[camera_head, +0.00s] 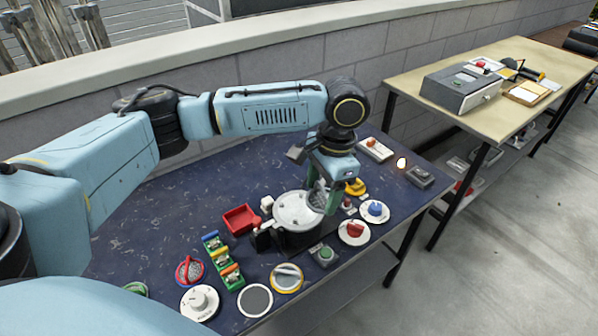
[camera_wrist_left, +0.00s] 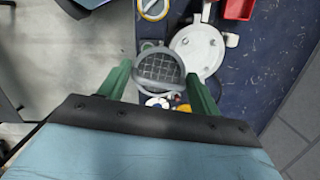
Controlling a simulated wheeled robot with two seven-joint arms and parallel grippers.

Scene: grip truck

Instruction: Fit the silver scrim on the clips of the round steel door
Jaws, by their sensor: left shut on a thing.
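The silver scrim (camera_wrist_left: 158,67), a round grey mesh disc with a rim and a small tab, is held between the green fingers of my left gripper (camera_wrist_left: 159,75). In the head view, my left gripper (camera_head: 321,197) points down with the scrim (camera_head: 318,199) partly hidden between its fingers. The round steel door (camera_head: 292,209) is a pale disc on top of a dark drum, just left of the gripper. It also shows in the left wrist view (camera_wrist_left: 197,46), beside and partly behind the scrim. I cannot make out the clips clearly. My right gripper is not in view.
A red tray (camera_head: 241,219) lies left of the drum. Colored clips (camera_head: 222,260), a dark round disc (camera_head: 255,300) and a yellow-rimmed disc (camera_head: 286,278) lie toward the front. A red knob (camera_head: 354,231) and a blue knob (camera_head: 375,209) on white plates stand to the right.

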